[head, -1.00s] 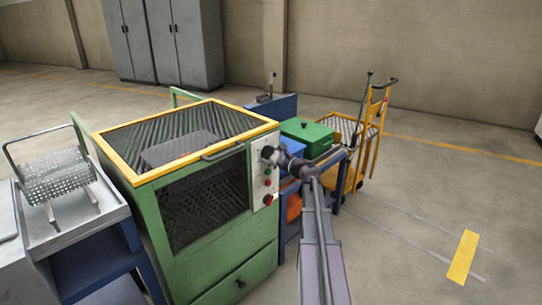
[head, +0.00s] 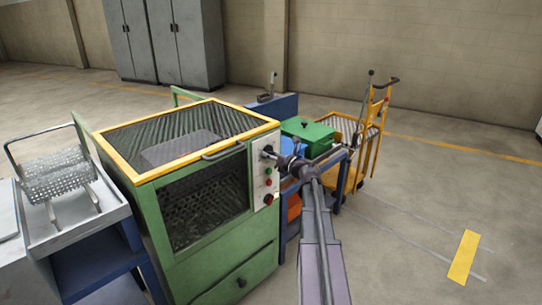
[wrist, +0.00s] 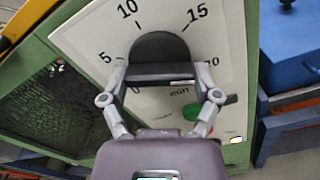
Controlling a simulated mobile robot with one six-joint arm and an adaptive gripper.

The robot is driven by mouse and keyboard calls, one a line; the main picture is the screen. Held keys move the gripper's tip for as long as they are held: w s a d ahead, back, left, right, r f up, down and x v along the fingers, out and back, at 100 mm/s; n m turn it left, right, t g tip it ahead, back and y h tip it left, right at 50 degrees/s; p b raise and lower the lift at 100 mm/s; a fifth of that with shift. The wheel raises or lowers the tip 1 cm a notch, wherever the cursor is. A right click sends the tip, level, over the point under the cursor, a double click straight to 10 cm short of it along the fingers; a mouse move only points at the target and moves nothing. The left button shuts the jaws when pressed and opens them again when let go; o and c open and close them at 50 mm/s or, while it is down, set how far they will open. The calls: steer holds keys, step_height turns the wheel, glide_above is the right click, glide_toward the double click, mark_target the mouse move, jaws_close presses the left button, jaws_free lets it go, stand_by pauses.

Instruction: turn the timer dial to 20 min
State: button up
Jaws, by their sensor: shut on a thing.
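The timer dial (wrist: 165,50) is a black round knob with a raised grip bar on a white panel (wrist: 85,35). Printed numbers 5, 10, 15 and 20 run around it, with 0 and "min" below. My gripper (wrist: 162,75) is shut on the dial, one finger at each end of the grip bar. A short white mark shows on the right part of the bar, towards the 20 side; I cannot tell its exact reading.
Green and red buttons (head: 268,183) sit below the dial; a green button (wrist: 191,112) shows close under my gripper. A blue bench with a green box (head: 306,132) stands right of the furnace, with a yellow trolley (head: 378,120) behind. The floor at right is clear.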

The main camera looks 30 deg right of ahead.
steer(key=shift+w+m, duration=0.1)
steer(key=shift+m, duration=0.5)
steer(key=o, duration=1)
steer(key=shift+c, duration=0.2)
steer(key=v, duration=1.2)
steer(key=shift+a, duration=0.1)
